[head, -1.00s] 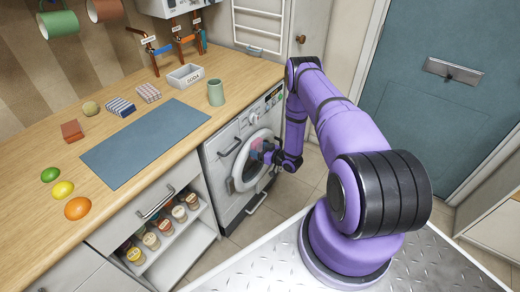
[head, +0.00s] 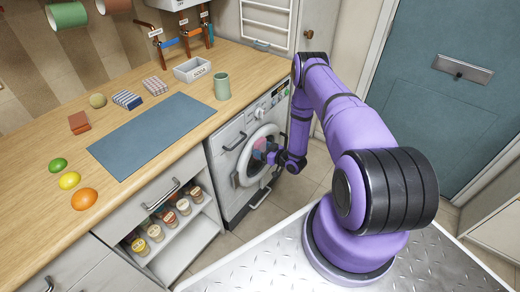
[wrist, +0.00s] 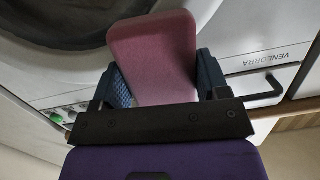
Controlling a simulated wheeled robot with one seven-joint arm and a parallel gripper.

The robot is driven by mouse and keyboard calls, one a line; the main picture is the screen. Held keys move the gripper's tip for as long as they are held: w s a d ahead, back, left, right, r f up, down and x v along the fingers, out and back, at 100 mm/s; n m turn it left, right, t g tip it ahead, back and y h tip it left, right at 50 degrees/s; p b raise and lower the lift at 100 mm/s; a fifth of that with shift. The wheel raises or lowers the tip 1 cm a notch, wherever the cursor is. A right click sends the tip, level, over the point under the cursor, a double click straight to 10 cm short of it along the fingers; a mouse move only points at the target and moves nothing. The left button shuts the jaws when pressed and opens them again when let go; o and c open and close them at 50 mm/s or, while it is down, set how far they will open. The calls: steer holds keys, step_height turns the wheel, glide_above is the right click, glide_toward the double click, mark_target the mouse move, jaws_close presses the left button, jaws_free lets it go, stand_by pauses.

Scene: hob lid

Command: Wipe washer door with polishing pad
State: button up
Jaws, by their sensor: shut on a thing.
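The polishing pad (wrist: 155,55) is a pink-mauve block with rounded corners. My gripper (wrist: 158,82) is shut on it, with one blue finger on each side. The pad sticks out beyond the fingers toward the round washer door. The washer door (head: 242,178) is a white ring with dark glass on the front of the white washer (head: 226,190). In the head view my gripper (head: 264,152) is in front of the door's glass and hides part of it. The door's rim also shows at the top left of the wrist view (wrist: 75,38). I cannot tell whether the pad touches the door.
The wooden counter (head: 45,145) above holds a blue-grey mat (head: 160,138), a green mug (head: 222,87), a soda box (head: 193,70), fruit and several small blocks. An open shelf with several jars (head: 155,232) stands left of the washer. Floor shows below the washer.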

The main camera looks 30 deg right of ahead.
steer(key=shift+f+v, duration=0.15)
steer(key=shift+v, duration=1)
steer(key=shift+f+v, duration=0.15)
steer(key=shift+v, duration=1)
steer(key=shift+s, duration=0.1)
steer(key=v, duration=0.3)
steer(key=shift+f, duration=0.2)
steer(key=shift+r+x, duration=0.25)
steer(key=shift+x, duration=1.45)
steer(key=shift+r+x, duration=0.2)
steer(key=shift+x, duration=1.5)
steer(key=shift+x, duration=1.1)
steer(key=shift+d+r, duration=0.1)
steer(key=shift+r, duration=0.05)
